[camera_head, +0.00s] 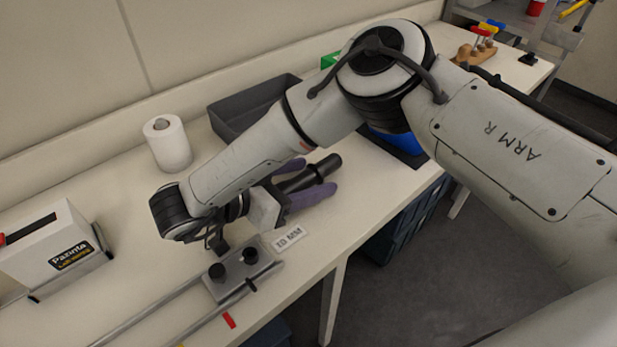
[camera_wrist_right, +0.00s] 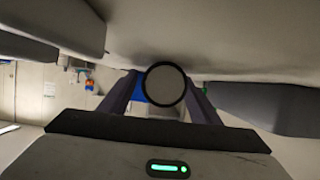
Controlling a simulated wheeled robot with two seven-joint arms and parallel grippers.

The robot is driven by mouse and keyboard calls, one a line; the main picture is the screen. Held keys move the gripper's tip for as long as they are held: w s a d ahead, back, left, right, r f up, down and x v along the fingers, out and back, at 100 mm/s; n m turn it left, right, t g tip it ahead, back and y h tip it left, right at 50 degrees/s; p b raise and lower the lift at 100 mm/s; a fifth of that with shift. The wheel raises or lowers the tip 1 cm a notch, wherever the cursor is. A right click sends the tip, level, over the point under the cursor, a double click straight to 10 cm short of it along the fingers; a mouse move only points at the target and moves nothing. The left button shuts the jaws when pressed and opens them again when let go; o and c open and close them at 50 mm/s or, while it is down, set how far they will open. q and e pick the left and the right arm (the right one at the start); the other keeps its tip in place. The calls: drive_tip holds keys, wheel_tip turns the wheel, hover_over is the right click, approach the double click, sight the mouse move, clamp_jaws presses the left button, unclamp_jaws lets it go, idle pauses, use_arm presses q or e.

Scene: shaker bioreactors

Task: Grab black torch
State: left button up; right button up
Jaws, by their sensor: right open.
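The black torch (camera_head: 322,168) lies on the white bench, pointing away from my right gripper. In the right wrist view the torch (camera_wrist_right: 165,83) shows end-on as a round grey face with a black rim. My right gripper (camera_head: 316,177) has its two purple fingers on either side of the torch. The fingers are open, and whether either touches the torch I cannot tell. Part of the torch is hidden behind the gripper. My left gripper is not in view.
A grey tray (camera_head: 237,116) and a paper roll (camera_head: 167,143) stand behind my right arm. A metal rail block with black knobs (camera_head: 243,272) and a "10 MM" label (camera_head: 290,237) lie in front. A white Pazinta device (camera_head: 48,252) is at left. The bench's front edge is close.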

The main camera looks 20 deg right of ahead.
drive_tip(key=c, duration=1.2)
drive_tip(key=shift+o, duration=0.2)
drive_tip(key=shift+r, duration=0.2)
